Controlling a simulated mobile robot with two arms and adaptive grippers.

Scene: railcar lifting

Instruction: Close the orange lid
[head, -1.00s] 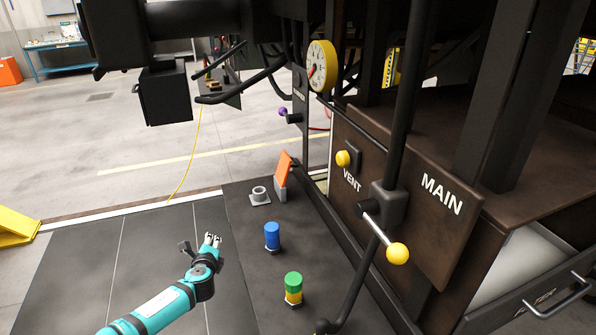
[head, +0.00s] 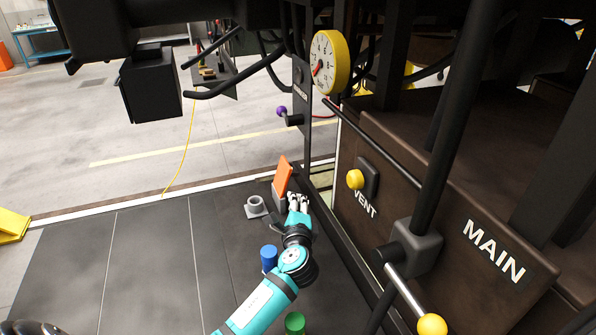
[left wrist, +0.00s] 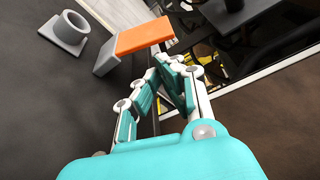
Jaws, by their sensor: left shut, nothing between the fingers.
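The orange lid (head: 284,175) stands raised and tilted on a small grey box (head: 279,196) on the dark floor panel. In the left wrist view the orange lid (left wrist: 145,36) is a flat plate reaching out from the grey box (left wrist: 106,63). My left gripper (head: 298,198) is shut and empty. Its fingertips are close to the lid and the box, on their near right side in the head view. In the left wrist view the fingertips (left wrist: 172,60) are just below the lid; I cannot tell whether they touch it. My right gripper is not in view.
A grey ring holder (head: 255,206) is left of the box. A blue cylinder (head: 269,258) and a green one (head: 294,323) stand nearer, beside my arm. The VENT knob (head: 355,179), MAIN lever (head: 414,246) and railcar frame bound the right.

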